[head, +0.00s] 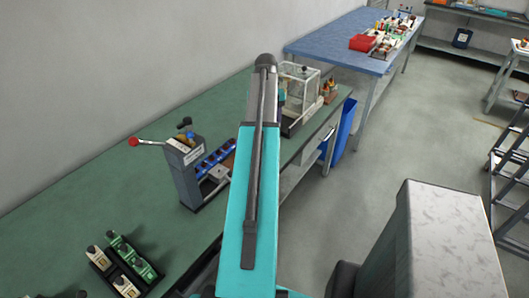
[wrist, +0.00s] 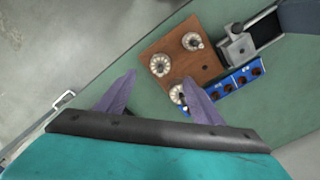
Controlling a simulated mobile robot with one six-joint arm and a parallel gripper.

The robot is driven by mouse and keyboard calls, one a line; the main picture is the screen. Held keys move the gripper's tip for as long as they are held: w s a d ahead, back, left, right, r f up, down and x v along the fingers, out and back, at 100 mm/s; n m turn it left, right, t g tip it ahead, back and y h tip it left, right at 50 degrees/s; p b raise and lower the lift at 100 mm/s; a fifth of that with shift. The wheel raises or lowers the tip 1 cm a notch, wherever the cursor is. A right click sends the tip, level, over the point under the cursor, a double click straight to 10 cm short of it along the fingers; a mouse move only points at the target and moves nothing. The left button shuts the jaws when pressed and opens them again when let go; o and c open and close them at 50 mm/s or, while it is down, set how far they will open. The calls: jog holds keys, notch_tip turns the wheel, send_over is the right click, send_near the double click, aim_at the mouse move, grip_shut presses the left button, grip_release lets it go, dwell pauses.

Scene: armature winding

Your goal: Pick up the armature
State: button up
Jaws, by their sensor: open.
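In the wrist view, a brown wooden board (wrist: 178,62) lies on the green bench. It bears round, pale, ribbed parts that look like armatures: one at the left (wrist: 160,65), one at the upper right (wrist: 192,41) and one at the lower edge (wrist: 178,94), partly hidden by my right finger. I cannot tell which is the one named in the task. My gripper (wrist: 160,77) is open, its two purple-grey fingers spread above the board's near edge, with nothing held between them. In the head view my arm hides the gripper and most of the board.
A blue rack with dark round holes (wrist: 236,80) borders the board, beside a grey metal fixture (wrist: 238,46). A bench machine with a red-knobbed lever (head: 186,160) stands left of my arm. A clear-walled box (head: 300,90) stands farther back. A tray of green and white parts (head: 122,268) lies front left.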

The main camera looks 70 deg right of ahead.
jog(key=shift+f+p, duration=0.55)
jog(key=shift+f, duration=2.15)
jog(key=shift+f, duration=0.1)
jog(key=shift+w+d+f+p, duration=0.1)
jog(key=shift+f+p, duration=0.4)
jog(key=shift+f, duration=0.1)
jog(key=shift+w+d+f+p, duration=0.1)
jog(key=shift+f+p, duration=0.35)
jog(key=shift+f, duration=0.1)
jog(key=shift+f+p, duration=0.4)
jog(key=shift+f, duration=0.95)
jog(key=c, duration=1.3)
